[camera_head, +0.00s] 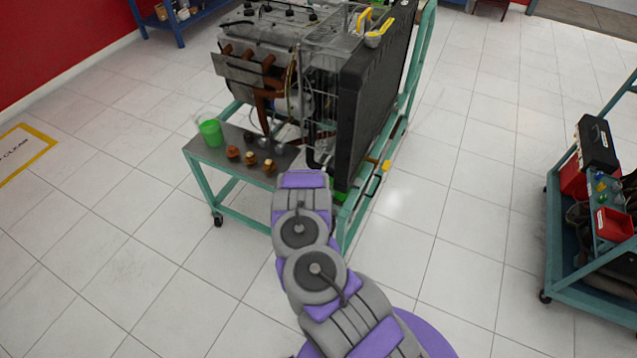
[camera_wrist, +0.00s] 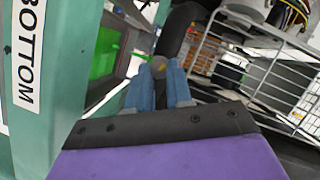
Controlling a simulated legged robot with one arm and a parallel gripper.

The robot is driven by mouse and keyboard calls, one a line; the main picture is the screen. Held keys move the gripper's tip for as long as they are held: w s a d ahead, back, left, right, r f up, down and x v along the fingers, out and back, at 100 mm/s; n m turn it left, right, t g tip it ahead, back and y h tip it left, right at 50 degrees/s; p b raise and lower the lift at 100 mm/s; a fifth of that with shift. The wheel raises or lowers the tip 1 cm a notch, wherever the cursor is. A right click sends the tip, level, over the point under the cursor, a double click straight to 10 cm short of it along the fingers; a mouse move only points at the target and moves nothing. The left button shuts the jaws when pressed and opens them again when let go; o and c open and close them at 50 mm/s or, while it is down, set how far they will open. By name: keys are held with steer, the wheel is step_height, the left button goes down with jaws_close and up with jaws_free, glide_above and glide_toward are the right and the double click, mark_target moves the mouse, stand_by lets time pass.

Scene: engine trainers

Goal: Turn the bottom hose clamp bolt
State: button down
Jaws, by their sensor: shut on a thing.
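My gripper (camera_wrist: 159,69) shows in the wrist view, its two blue fingers pointing away from the camera. The clamp band around the hose is too small and dark to make out. A white label reading BOTTOM (camera_wrist: 27,55) is on the teal frame at the left. In the head view my arm reaches to the low front of the engine trainer (camera_head: 375,95), and its own links hide the gripper and bolt.
A wire guard (camera_wrist: 265,70) stands close on the right of the fingers. A green cup (camera_head: 211,133) and several brown parts rest on the trainer's grey shelf (camera_head: 215,155). A teal cart (camera_head: 590,290) stands at the far right. The tiled floor between is clear.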

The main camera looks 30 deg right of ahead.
steer(key=shift+s+f+m+t, duration=0.15)
steer(key=shift+m+t, duration=0.1)
steer(key=shift+m, duration=0.25)
steer(key=shift+w+f+m+t, duration=0.1)
steer(key=shift+m+t, duration=0.15)
steer(key=shift+m, duration=0.25)
steer(key=shift+s+d, duration=0.1)
steer(key=c, duration=1)
jaws_free()
steer(key=shift+p+v, duration=1.8)
steer(key=shift+v, duration=6.85)
steer(key=shift+f, duration=0.1)
